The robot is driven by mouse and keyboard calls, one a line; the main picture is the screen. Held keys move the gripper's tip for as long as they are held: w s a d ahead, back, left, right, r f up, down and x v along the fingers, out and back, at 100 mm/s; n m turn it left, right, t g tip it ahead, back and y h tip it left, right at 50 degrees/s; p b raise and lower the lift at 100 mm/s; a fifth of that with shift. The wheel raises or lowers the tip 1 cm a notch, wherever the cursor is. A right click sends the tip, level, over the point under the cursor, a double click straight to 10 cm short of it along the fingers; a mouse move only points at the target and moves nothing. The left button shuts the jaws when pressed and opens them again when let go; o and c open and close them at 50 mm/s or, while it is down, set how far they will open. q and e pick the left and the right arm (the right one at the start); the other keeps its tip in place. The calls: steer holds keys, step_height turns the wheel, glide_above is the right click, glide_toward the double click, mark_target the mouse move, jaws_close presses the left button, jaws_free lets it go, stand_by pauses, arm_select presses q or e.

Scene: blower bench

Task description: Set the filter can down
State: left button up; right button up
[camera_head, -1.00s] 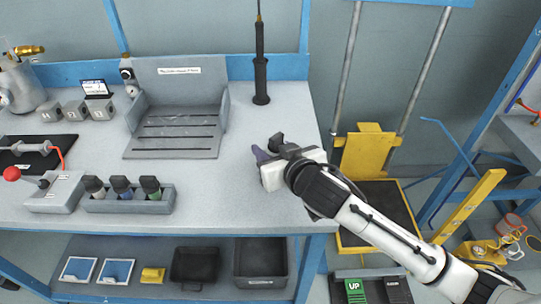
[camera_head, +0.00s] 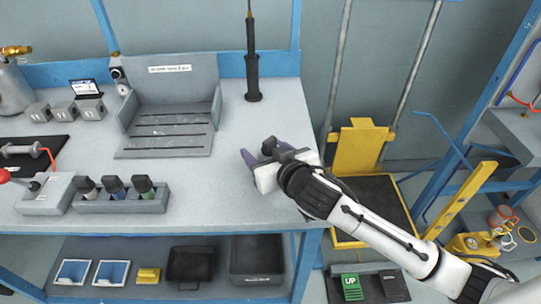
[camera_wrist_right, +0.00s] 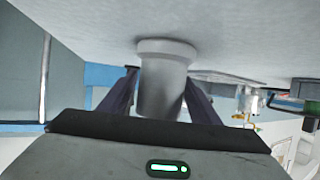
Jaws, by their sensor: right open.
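The filter can shows in the right wrist view as a grey cylinder (camera_wrist_right: 162,85) with a wider pale rim at its bench-side end. That rim appears to rest against the light grey bench top, which fills the upper part of this inverted view. My right gripper (camera_wrist_right: 158,92) is open, with one dark purple finger on each side of the can. Whether either finger still touches the can is hard to tell. In the head view my right gripper (camera_head: 258,155) is low over the right part of the bench (camera_head: 215,190), and the can is hidden there. My left gripper is not in view.
A grey slotted fixture (camera_head: 165,145) stands left of my right gripper. A black upright tool (camera_head: 252,75) stands behind it. A rack of small bottles (camera_head: 120,197) is at the front left. The bench's right edge is close to my arm, with a yellow lift (camera_head: 362,150) beyond.

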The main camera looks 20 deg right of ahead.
steer(key=v, duration=1.2)
